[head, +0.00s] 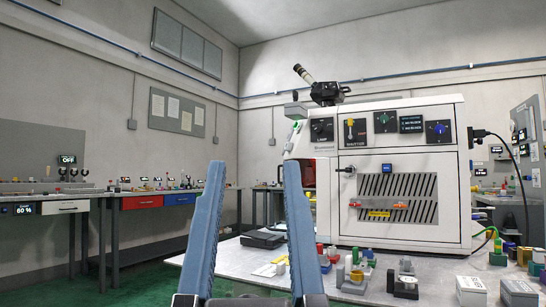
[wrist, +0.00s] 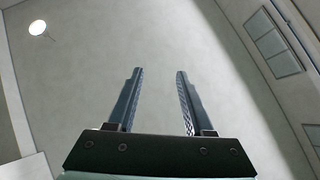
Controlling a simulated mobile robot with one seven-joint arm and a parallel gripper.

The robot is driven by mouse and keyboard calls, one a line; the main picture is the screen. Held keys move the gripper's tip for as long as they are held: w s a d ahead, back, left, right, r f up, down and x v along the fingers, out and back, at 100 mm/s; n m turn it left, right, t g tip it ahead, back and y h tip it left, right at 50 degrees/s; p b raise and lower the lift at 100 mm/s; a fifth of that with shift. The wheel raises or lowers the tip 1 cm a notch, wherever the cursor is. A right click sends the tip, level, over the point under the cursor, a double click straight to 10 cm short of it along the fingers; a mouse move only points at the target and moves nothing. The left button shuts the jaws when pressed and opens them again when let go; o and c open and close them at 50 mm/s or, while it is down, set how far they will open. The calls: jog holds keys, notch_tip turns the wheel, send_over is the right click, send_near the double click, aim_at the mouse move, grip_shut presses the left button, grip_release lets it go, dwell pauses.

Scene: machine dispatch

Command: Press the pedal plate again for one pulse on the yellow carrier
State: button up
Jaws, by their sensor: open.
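My gripper (head: 253,166) is open and empty, its two blue fingers raised in front of the bench in the head view. The wrist view shows the gripper (wrist: 159,74) with nothing between its fingers and only wall or ceiling beyond. A low dark flat block (head: 262,239) lies on the bench behind the fingers; I cannot tell whether it is the pedal plate. Small yellow pieces show on the bench, but I cannot tell whether any of them is the yellow carrier. The fingers hide part of the bench.
A white machine (head: 400,222) with dials and a vented front stands on the right bench (head: 235,262). Several small coloured parts crowd the bench's front. Grey boxes (head: 519,293) sit at the right. A workbench with drawers (head: 142,202) runs along the left; green floor (head: 140,285) lies between.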

jog(key=shift+c, duration=0.4)
grip_shut()
dwell(1.4)
